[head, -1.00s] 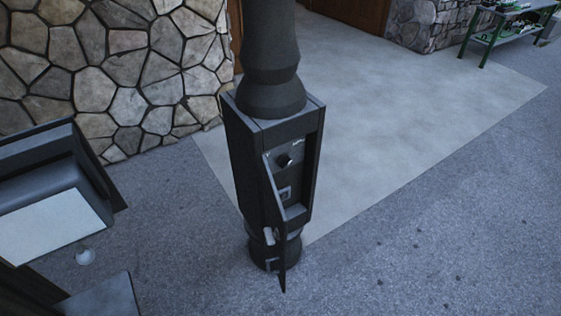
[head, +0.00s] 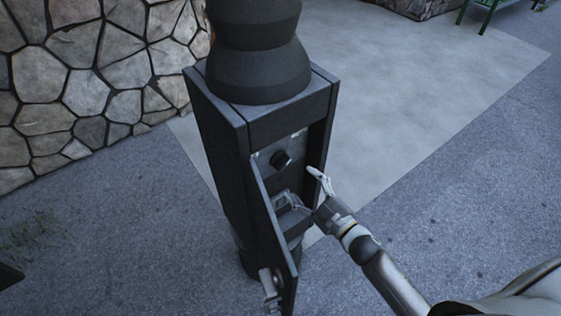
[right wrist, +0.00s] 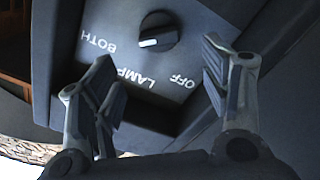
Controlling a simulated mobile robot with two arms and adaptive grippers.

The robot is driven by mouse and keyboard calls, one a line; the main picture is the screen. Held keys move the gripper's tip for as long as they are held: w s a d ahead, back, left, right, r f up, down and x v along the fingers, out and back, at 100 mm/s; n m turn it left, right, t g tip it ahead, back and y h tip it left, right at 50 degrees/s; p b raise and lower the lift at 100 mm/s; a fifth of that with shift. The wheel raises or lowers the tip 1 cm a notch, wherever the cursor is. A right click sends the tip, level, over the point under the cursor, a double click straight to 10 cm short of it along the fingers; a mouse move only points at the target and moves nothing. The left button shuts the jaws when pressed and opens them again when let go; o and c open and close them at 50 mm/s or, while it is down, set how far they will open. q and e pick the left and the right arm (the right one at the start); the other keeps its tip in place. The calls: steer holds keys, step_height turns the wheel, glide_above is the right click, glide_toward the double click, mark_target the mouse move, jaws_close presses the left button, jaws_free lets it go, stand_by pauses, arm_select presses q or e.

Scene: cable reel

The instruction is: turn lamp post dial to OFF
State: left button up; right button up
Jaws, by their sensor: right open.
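The lamp post (head: 225,170) is a dark pillar with a box section whose narrow door (head: 275,230) stands open at the front. Inside is a black dial (head: 281,158) on a grey plate. In the right wrist view the dial (right wrist: 158,37) has a pale pointer mark, and the plate (right wrist: 130,65) reads BOTH, LAMP and OFF, seen upside down. The pointer mark is toward the left side of the knob; its exact setting is hard to tell. My right gripper (head: 310,190) is open in front of the box, below and right of the dial, its fingers (right wrist: 158,85) spread and not touching it. My left gripper is not visible.
The open door edge stands close left of my right gripper. A latch (head: 270,288) sticks out low on the door. A stone wall (head: 80,80) is behind at left. The pavement (head: 460,200) at right is clear; a green-legged table (head: 480,18) is far off.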

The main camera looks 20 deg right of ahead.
mark_target(285, 165)
steer(key=x, duration=0.5)
steer(key=shift+w+p, duration=0.1)
steer(key=shift+p, duration=0.2)
steer(key=x, duration=0.3)
steer(key=shift+w+a+f, duration=0.1)
steer(key=shift+w+a, duration=0.05)
steer(key=shift+w, duration=0.45)
steer(key=shift+c, duration=0.9)
steer(key=c, duration=0.8)
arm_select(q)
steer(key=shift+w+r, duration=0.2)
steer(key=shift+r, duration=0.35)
